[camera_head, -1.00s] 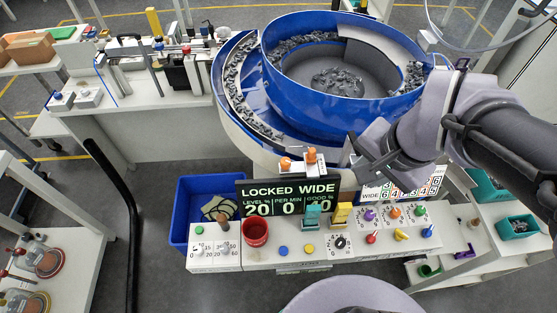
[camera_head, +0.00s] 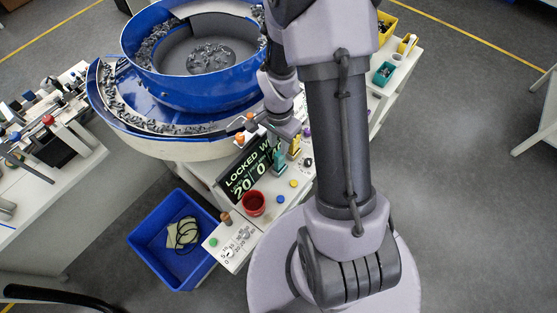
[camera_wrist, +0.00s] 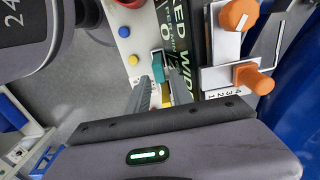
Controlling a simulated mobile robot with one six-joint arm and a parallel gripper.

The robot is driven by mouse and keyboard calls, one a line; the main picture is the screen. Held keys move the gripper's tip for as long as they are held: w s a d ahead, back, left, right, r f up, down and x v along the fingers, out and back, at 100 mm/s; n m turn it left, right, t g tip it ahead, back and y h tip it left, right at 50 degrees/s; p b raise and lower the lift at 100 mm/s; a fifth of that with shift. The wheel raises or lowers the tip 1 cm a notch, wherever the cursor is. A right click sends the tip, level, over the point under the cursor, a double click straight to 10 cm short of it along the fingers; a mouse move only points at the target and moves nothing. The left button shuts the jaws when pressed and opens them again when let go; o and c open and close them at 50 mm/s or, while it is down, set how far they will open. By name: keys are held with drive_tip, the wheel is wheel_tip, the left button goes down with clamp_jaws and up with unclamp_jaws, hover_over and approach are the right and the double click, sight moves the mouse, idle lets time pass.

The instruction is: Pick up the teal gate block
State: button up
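The teal gate block (camera_head: 278,161) stands upright on the white control panel in front of the black sign, just left of the yellow gate block (camera_head: 294,147). In the wrist view the teal block (camera_wrist: 158,65) shows just beyond my fingertips, and part of the yellow block (camera_wrist: 166,92) shows between the grey fingers. My gripper (camera_wrist: 158,84) points down at the panel close to the teal block. Its fingers look apart and do not appear closed on anything. In the head view my arm hides most of the gripper (camera_head: 286,135).
The black sign (camera_head: 245,172) stands right behind the blocks. Orange knobs (camera_wrist: 240,14) are close beside my gripper. The blue feeder bowl (camera_head: 185,95) rises behind, and a blue bin (camera_head: 180,240) is at the left.

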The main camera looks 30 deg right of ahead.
sight(279, 152)
wheel_tip(279, 152, down, 6)
drive_tip(key=shift+d+r+b, duration=0.1)
drive_tip(key=shift+r+b, duration=0.1)
drive_tip(key=shift+b, duration=0.2)
drive_tip(key=shift+s+r, duration=0.1)
clamp_jaws()
idle(1.0)
